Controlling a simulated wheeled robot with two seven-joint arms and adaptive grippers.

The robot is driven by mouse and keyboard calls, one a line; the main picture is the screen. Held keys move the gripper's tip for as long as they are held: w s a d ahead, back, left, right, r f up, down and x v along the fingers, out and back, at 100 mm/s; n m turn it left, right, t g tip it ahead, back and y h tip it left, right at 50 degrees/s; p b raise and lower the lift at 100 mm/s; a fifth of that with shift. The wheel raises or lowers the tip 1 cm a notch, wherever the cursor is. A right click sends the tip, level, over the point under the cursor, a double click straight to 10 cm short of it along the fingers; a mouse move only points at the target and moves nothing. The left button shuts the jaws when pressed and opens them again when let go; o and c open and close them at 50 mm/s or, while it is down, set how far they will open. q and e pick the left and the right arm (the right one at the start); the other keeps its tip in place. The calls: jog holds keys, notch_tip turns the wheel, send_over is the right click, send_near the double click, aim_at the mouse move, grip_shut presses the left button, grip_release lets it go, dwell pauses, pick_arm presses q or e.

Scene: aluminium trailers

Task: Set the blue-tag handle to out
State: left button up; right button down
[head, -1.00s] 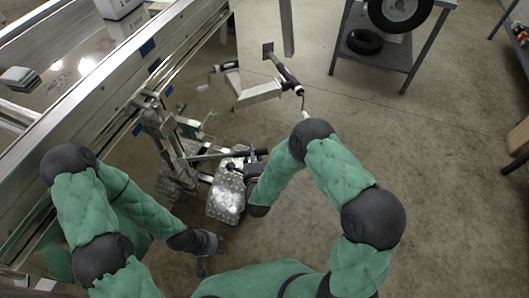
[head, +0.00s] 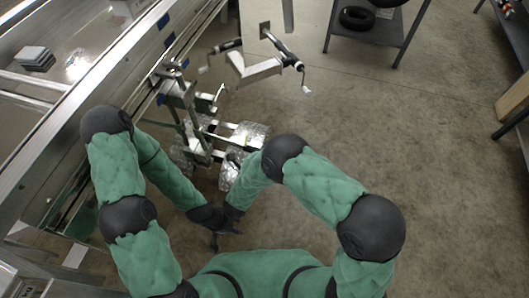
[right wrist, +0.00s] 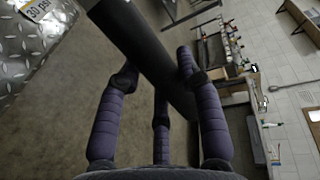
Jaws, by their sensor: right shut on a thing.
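A thick black bar (right wrist: 140,50), likely the handle, crosses the right wrist view from the top centre toward the lower right. The purple fingers of my right gripper (right wrist: 158,78) close around it. No blue tag shows on the part of the bar in view. In the head view my right gripper (head: 232,214) is low in the middle, near the left one, and the bar is mostly hidden there. My left gripper (head: 214,240) hangs beside it; its fingers are too small and dark to read. The wheeled jack assembly (head: 200,140) stands beyond both grippers, beside the trailer.
The trailer's aluminium rail (head: 125,85) runs along the left and carries small blue labels (head: 168,41). A bracket with two cranks (head: 258,70) stands past the jack. A grey shelf with a tyre (head: 357,18) is at the back.

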jog(key=shift+s+f, duration=0.1)
jog(key=c, duration=0.8)
grip_release()
